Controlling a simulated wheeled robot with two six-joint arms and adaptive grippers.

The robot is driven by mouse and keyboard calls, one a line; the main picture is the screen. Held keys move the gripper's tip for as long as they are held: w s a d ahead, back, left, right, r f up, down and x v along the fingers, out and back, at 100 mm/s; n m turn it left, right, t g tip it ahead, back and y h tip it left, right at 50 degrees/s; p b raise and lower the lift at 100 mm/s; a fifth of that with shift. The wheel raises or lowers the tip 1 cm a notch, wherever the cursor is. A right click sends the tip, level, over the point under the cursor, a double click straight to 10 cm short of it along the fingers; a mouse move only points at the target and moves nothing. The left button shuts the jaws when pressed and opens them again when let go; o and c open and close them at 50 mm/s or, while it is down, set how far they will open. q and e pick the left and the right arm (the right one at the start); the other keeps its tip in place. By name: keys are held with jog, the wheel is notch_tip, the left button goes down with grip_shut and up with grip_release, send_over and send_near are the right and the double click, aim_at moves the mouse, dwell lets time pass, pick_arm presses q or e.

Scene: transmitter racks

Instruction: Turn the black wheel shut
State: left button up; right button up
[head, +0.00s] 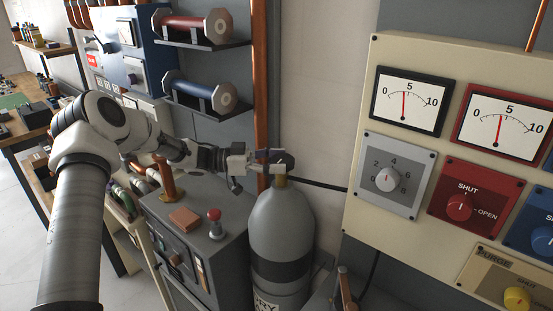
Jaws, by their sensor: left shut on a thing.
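The black wheel (289,160) sits at the top of the grey gas cylinder (280,215), by its brass valve (281,181). My left arm reaches in from the left, and my left gripper (272,161) is shut on the black wheel from its left side. The fingers hide part of the wheel, so I cannot tell how far it is turned. My right gripper is not in view.
A cream panel (360,210) with gauges and knobs stands close on the right. A grey console (205,240) with a red button (214,216) is left of the cylinder. A copper pipe (261,80) rises behind. A black hose (318,185) runs right from the valve.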

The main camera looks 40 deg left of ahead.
pick_arm(q)
jog(key=shift+w+f+m+g+h+b, duration=0.1)
jog(key=shift+f+m+g+h+b, duration=0.1)
jog(key=shift+m+g+h, duration=0.35)
jog(key=shift+f+m+g+h+b, duration=0.1)
jog(key=shift+m+g+h+b, duration=0.15)
jog(key=shift+m+g, duration=0.5)
jog(key=shift+r+g, duration=0.1)
jog(key=shift+g, duration=0.4)
jog(key=o, duration=1.1)
jog(key=shift+o, duration=0.2)
jog(key=shift+w+d, duration=0.15)
jog(key=shift+r, duration=0.1)
jog(key=v, duration=1.2)
